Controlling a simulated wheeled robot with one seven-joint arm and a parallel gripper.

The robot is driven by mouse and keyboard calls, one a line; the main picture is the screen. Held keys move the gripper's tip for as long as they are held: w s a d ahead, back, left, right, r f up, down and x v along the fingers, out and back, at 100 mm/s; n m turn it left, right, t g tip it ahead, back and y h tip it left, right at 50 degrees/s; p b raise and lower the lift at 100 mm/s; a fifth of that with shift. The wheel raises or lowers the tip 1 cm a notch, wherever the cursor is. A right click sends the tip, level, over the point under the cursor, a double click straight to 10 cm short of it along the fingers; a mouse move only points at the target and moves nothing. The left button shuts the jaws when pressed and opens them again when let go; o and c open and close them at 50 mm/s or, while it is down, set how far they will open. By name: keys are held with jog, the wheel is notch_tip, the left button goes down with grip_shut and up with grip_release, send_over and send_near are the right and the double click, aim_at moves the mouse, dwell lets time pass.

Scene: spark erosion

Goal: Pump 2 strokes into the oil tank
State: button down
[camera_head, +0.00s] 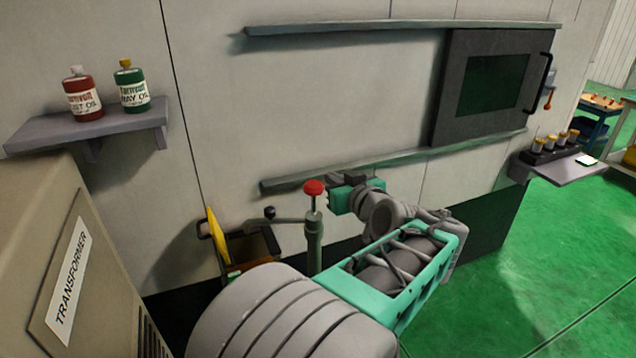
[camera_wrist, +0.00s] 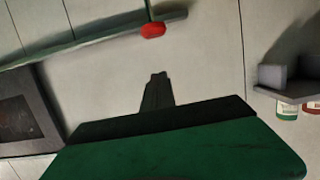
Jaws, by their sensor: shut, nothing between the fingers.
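The hand pump is a grey-green upright post (camera_head: 314,245) with a red knob (camera_head: 314,187) on its thin rod. The knob also shows in the wrist view (camera_wrist: 152,30). Beside it, at left, stands an open brown tank-like box (camera_head: 262,246) with a raised yellow lid (camera_head: 216,238); its inside is mostly hidden. My gripper (camera_head: 332,179) is just right of the knob in the head view, at about its height. In the wrist view my gripper's fingers (camera_wrist: 157,75) are together and empty, with a visible gap to the knob. The rod stands up from the post.
A wall shelf (camera_head: 90,130) holds a red bottle (camera_head: 82,97) and a green bottle (camera_head: 131,87). The transformer cabinet (camera_head: 75,265) stands at left. Rails and a dark windowed door (camera_head: 492,88) are behind.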

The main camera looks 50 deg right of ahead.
jog(key=p, duration=0.3)
send_over(317, 191)
notch_tip(317, 191, down, 2)
jog(key=shift+w+f, duration=0.1)
jog(key=shift+f, duration=0.1)
notch_tip(317, 191, down, 3)
jog(key=shift+f, duration=0.6)
